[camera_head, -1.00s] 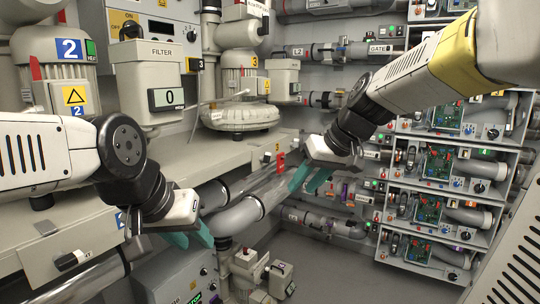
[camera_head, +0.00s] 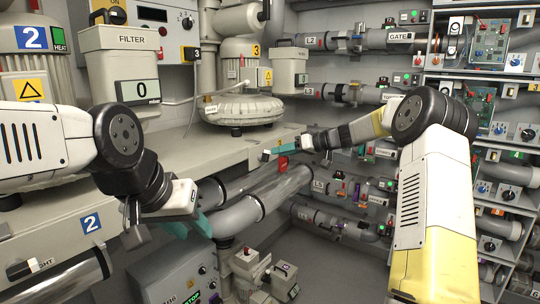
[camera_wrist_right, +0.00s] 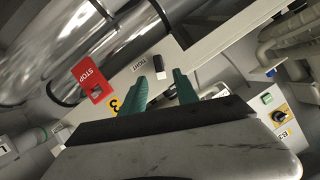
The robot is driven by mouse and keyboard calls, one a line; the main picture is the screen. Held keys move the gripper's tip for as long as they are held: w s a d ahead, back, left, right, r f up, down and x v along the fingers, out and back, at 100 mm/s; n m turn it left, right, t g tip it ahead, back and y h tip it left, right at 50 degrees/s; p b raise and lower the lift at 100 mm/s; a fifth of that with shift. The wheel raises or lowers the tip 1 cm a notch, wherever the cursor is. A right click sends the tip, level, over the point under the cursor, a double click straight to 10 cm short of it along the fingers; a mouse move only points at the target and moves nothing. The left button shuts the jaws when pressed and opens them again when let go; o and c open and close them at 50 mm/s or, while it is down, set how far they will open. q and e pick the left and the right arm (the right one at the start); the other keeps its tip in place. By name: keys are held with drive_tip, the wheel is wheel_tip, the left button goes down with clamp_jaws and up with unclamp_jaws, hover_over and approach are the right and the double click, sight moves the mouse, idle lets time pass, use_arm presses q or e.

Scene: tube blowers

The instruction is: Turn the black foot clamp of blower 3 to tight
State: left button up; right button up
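Blower 3 (camera_head: 243,108) stands on the grey bench in the head view, a round ribbed housing under a motor with a yellow 3. In the right wrist view the black foot clamp (camera_wrist_right: 159,66), a small black and white lever, sits on the bench's pale front face next to a TIGHT label (camera_wrist_right: 139,63). My right gripper (camera_wrist_right: 159,76) is open, its teal fingers on either side of the clamp's near end; contact cannot be told. In the head view my right gripper (camera_head: 272,152) is at the bench edge, hiding the clamp. My left gripper (camera_head: 188,226) appears open and empty, lower left.
A red STOP tag (camera_wrist_right: 91,80) is close left of the right fingers. Shiny pipes (camera_head: 268,190) run below the bench edge. A filter unit (camera_head: 125,65) stands on the bench at left. Racks of circuit boards (camera_head: 492,110) line the right side.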

sight(269, 154)
drive_tip(key=x, duration=0.5)
clamp_jaws()
